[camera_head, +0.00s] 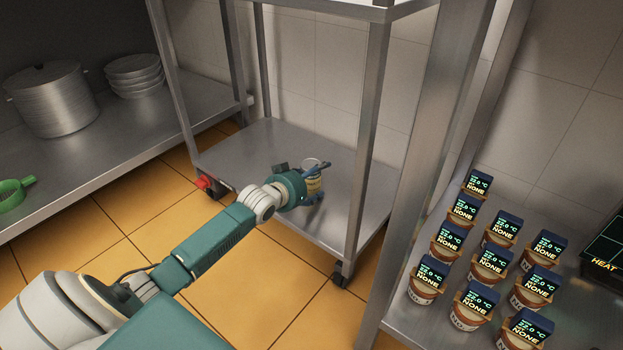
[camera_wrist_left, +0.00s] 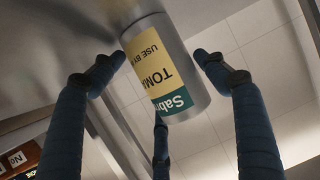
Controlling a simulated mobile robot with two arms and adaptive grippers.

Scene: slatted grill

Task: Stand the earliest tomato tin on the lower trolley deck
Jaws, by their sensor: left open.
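The tomato tin (camera_head: 314,185) is a silver can with a yellow and teal label. It stands on the lower trolley deck (camera_head: 240,150), near the middle. In the left wrist view the tin (camera_wrist_left: 160,75) shows the letters "TOMA" and "USE BY"; its date cannot be read. My left gripper (camera_head: 321,181) reaches in from the front of the trolley. Its blue fingers are open around the tin, and in the left wrist view the fingertips (camera_wrist_left: 158,68) stand apart from its sides. My right gripper is not in view.
Steel trolley posts (camera_head: 368,130) stand near my left arm. Several tubs with "NONE" displays (camera_head: 490,263) fill the right counter. The deck around the tin is largely clear.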

